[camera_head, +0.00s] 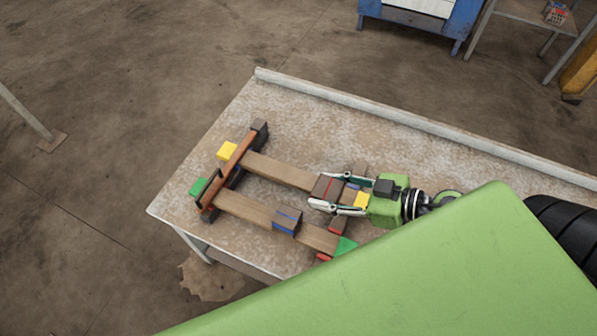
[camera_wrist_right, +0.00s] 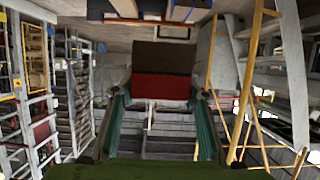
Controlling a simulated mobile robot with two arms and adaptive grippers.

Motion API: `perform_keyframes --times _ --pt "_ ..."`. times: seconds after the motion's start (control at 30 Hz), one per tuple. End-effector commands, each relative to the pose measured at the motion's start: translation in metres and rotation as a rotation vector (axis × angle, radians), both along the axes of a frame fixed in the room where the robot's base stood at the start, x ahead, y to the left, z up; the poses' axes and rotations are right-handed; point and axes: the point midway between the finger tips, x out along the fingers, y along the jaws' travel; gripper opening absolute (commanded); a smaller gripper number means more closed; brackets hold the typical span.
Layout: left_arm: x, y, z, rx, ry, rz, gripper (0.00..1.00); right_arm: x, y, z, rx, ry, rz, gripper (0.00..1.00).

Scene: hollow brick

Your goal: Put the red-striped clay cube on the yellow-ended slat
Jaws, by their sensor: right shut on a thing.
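The red-striped clay cube (camera_head: 327,187), brown with a thin red line on top, is between the fingers of my right gripper (camera_head: 324,193). That gripper is shut on it. In the right wrist view the cube (camera_wrist_right: 162,58) shows a dark brown part and a red band between the fingers. The yellow-ended slat (camera_head: 280,171) runs from a yellow end (camera_head: 227,150) at the left to another yellow patch near my gripper. The cube is over or on its right part; I cannot tell whether they touch. My left gripper is not in view.
A green-ended slat (camera_head: 245,207) runs parallel in front, with a blue-striped cube (camera_head: 287,220) on it. A brown rail (camera_head: 235,168) crosses the slats' left ends. The pale table (camera_head: 300,110) is clear behind and has a raised back edge.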

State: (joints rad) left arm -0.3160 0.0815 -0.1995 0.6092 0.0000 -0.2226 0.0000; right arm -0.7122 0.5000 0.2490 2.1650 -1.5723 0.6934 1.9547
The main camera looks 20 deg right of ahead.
Motion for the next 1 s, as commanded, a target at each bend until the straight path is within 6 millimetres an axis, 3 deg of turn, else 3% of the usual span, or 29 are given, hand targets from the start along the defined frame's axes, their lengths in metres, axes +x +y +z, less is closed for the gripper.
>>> perform_keyframes --times 0.3,0.37,0.5,0.87,1.0 --pt "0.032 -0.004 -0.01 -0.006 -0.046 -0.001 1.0 0.07 -0.014 -0.03 0.001 -0.007 -0.002 0.2" --pt "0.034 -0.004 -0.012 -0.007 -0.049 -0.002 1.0 0.084 -0.016 -0.036 0.001 -0.007 -0.002 0.2" --pt "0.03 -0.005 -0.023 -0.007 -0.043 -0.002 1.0 0.105 -0.02 -0.066 0.003 -0.003 -0.002 0.2" --pt "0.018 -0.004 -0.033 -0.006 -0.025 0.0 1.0 0.129 -0.025 -0.094 0.001 -0.003 0.0 0.2" --pt "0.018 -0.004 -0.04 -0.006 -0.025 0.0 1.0 0.13 -0.024 -0.115 0.005 0.0 -0.002 0.2"
